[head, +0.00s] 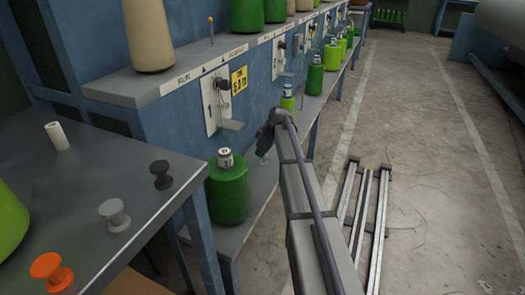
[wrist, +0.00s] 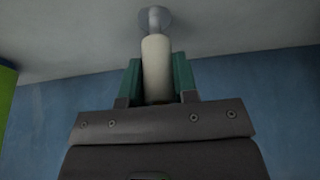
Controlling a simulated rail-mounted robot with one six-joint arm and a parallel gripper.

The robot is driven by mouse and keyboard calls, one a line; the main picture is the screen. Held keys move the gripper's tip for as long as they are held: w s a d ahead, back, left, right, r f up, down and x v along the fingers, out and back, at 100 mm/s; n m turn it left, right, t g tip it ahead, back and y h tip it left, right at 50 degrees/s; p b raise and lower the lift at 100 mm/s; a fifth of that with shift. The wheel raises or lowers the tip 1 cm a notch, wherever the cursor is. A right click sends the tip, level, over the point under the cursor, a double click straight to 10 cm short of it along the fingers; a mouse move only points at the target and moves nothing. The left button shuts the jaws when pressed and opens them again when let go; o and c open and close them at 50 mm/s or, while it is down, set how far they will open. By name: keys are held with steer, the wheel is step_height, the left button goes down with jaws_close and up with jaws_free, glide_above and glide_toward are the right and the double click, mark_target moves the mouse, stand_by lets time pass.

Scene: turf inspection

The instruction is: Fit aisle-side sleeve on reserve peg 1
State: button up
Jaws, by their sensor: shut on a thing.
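My gripper (head: 266,141) is over the lower shelf in the head view, its fingers hidden in part by my arm. In the wrist view my gripper (wrist: 158,80), with green fingers, is shut on a cream sleeve (wrist: 156,68). A grey peg (wrist: 155,18) with a round base stands on the grey shelf, in line with the sleeve's far end. I cannot tell whether the peg tip is inside the sleeve. The peg's base also shows small below my gripper in the head view (head: 263,160). Another white sleeve (head: 57,136) stands on the grey table.
A green cone (head: 228,188) stands on the lower shelf, left of my gripper; more green cones stand farther along. The table (head: 150,225) holds black (head: 160,174), grey (head: 114,214) and orange (head: 50,272) spools. Metal rails (head: 365,205) lie on the floor at right.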

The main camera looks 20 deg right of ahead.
step_height(320, 180, up, 7)
steer(key=p, duration=0.6)
steer(key=shift+p, duration=0.35)
steer(key=shift+f+b, duration=4.05)
steer(key=shift+b, duration=0.1)
steer(key=o, duration=1)
steer(key=shift+r, duration=0.2)
steer(key=p+v, duration=1)
steer(key=shift+s+d+r, duration=0.15)
steer(key=shift+r, duration=0.05)
